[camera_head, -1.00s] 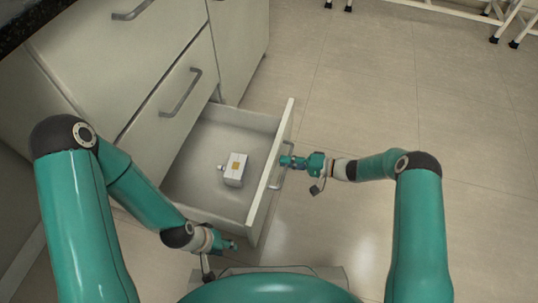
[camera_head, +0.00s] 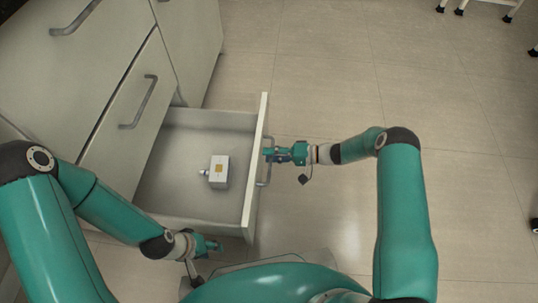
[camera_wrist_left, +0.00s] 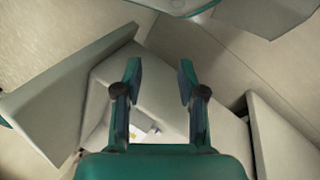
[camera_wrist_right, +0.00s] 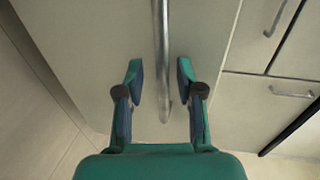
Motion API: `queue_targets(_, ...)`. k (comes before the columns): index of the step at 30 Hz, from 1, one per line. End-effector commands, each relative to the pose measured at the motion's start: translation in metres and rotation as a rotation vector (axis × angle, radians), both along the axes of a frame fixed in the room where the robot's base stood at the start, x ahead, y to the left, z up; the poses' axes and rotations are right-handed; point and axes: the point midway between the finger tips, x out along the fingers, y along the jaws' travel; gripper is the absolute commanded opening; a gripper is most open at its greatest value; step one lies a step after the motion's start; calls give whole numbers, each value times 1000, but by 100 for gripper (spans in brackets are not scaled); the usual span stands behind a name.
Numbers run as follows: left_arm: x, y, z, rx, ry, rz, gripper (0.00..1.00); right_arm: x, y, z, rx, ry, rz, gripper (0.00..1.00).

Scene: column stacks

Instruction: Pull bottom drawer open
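The bottom drawer (camera_head: 190,200) is pulled out of the pale cabinet, and its open inside shows in the head view. Its front panel (camera_head: 254,160) faces right and carries a grey bar handle (camera_head: 266,178). My right gripper (camera_head: 269,153) is at this handle. In the right wrist view, the handle (camera_wrist_right: 161,40) runs between the two spread fingers (camera_wrist_right: 162,75), with gaps on both sides. My left gripper (camera_head: 220,245) is near the drawer's near front corner. In the left wrist view, its fingers (camera_wrist_left: 160,75) are apart with nothing between them.
A small white box (camera_head: 219,172) with a yellowish patch lies inside the drawer. A closed drawer with a handle (camera_head: 140,102) is above it. Tiled floor (camera_head: 330,90) to the right is clear; white stool legs (camera_head: 480,8) stand far off at top right.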

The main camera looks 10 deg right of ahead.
Motion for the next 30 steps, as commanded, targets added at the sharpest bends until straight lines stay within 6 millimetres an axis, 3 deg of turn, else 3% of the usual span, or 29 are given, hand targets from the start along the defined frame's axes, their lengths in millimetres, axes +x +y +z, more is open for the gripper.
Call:
queue_targets(11,0,0,1,0,0,0,40,-3,-7,3,3,-1,2,37)
queue_targets(24,0,0,1,0,0,0,40,-24,-81,17,1,-1,-1,37)
queue_targets(30,0,0,1,0,0,0,40,-32,-105,22,1,1,2,37)
